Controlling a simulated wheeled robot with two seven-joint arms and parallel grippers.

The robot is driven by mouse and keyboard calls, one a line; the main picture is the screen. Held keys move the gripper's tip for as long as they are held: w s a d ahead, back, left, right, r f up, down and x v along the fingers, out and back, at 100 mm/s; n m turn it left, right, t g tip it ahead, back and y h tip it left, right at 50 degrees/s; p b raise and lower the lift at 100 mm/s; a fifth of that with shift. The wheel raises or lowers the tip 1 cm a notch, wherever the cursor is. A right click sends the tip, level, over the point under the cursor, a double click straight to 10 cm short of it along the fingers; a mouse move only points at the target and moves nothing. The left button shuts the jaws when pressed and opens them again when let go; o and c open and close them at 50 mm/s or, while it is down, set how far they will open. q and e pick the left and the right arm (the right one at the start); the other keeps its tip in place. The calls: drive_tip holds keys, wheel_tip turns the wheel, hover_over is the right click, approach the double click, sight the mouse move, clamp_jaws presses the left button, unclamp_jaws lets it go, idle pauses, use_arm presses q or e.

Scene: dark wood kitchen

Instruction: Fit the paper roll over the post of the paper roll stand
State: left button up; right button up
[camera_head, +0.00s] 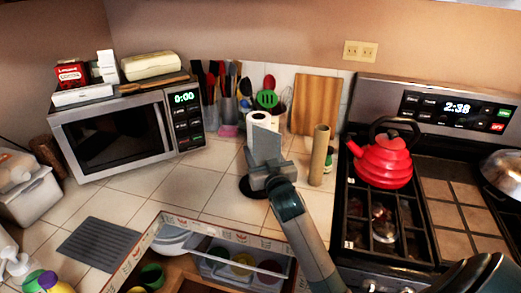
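A white paper roll (257,117) shows its top end, with a dark hole, just above my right gripper (265,150) in the middle of the counter. My gripper hides most of the roll, and I cannot tell whether the fingers are closed on it. A dark round base (247,188), which looks like the stand's, shows beside and below my gripper. The post is not visible, so I cannot tell how roll and post relate. My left gripper is not in view.
A tall tan cylinder (319,155) stands right of my gripper. A utensil holder (209,117), a wooden board (316,103) and a microwave (112,139) are behind. A red kettle (383,164) sits on the stove. An open drawer (232,232) lies in front. Counter left of the base is clear.

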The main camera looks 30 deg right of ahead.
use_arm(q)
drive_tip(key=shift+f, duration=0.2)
use_arm(e)
drive_tip(key=shift+f, duration=0.3)
drive_tip(key=o, duration=1.2)
drive_tip(key=shift+c, duration=0.2)
drive_tip(key=shift+s, duration=0.1)
drive_tip(key=shift+s+a+f, duration=0.1)
drive_tip(key=shift+s+a, duration=0.05)
drive_tip(key=shift+s, duration=0.25)
use_arm(q)
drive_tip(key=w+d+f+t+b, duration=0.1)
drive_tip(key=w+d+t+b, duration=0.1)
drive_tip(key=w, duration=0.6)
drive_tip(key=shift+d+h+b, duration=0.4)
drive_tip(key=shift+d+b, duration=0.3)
drive_tip(key=shift+b, duration=0.25)
use_arm(e)
drive_tip(key=v, duration=1.6)
drive_tip(key=shift+s, duration=0.2)
